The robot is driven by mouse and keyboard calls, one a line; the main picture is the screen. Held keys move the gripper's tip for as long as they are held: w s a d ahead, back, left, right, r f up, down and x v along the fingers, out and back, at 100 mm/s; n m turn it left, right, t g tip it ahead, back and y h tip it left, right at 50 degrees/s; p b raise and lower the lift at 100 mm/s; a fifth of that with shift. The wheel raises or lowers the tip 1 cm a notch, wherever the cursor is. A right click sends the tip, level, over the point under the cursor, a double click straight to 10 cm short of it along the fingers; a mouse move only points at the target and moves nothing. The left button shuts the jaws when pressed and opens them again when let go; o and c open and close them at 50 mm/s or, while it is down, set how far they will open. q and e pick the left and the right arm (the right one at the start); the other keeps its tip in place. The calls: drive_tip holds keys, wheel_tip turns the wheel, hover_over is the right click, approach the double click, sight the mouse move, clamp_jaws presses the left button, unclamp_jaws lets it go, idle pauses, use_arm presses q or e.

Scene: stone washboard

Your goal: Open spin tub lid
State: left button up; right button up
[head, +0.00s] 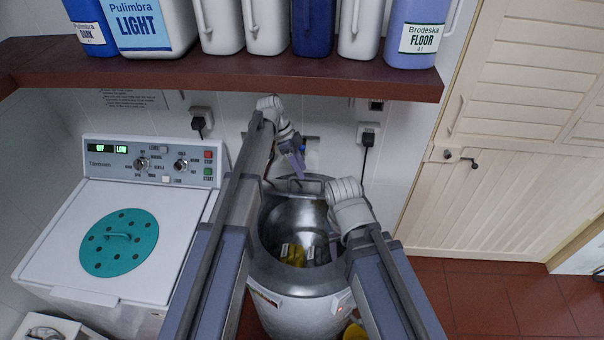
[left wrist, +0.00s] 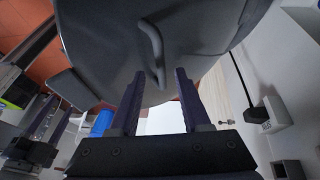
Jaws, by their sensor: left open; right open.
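The spin tub (head: 300,305) is a round metal drum between my arms, and its mouth is uncovered. A yellow item (head: 293,256) and a dark item (head: 322,256) lie inside. The grey lid (head: 312,187) is raised at the tub's back rim and seen nearly edge-on. In the left wrist view, its curved handle (left wrist: 153,50) stands beyond the fingertips. My left gripper (head: 298,165) is open, empty and close to the lid; contact is unclear in the head view. My right gripper, hidden by its arm in the head view, shows open at the left of the left wrist view (left wrist: 50,112).
A white washer (head: 60,245) with a teal round lid (head: 119,242) stands left. A dark red shelf (head: 225,78) with several detergent containers hangs above the tub. Sockets with plugs (head: 368,133) are on the wall behind. A cream door (head: 490,200) and open tiled floor are right.

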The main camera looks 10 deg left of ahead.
use_arm(q)
drive_tip(key=shift+b+x, duration=0.6)
drive_tip(key=shift+x, duration=0.55)
drive_tip(key=shift+w+a, duration=0.1)
clamp_jaws()
idle(0.6)
